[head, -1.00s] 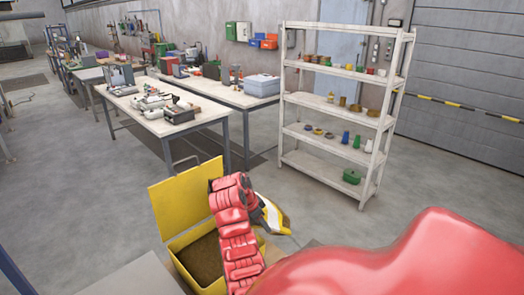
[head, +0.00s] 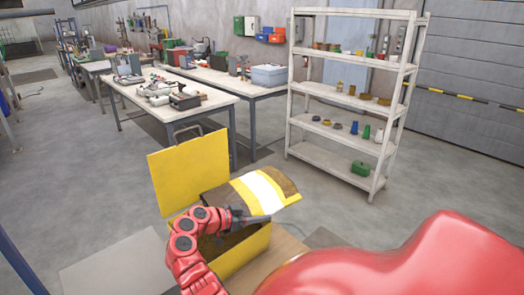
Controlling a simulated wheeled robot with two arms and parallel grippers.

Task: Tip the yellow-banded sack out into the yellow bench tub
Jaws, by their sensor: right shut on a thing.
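The yellow-banded sack (head: 258,186) is brown with a yellow and a white band. It lies tilted in the air over the yellow bench tub (head: 246,254), its far right end reaching past the tub's right side. My right gripper (head: 250,217) is shut on the sack's near edge. The tub has an upright yellow panel (head: 188,173) at its back left. The sack and my arm hide most of the tub's inside. I cannot tell whether anything is pouring from the sack. My left gripper is not in view.
The tub stands on a light wooden surface (head: 268,262), with a grey slab (head: 118,266) to the left. A white shelf rack (head: 335,172) with small parts stands behind to the right. Workbenches (head: 180,108) with tools run back left. Open floor lies between.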

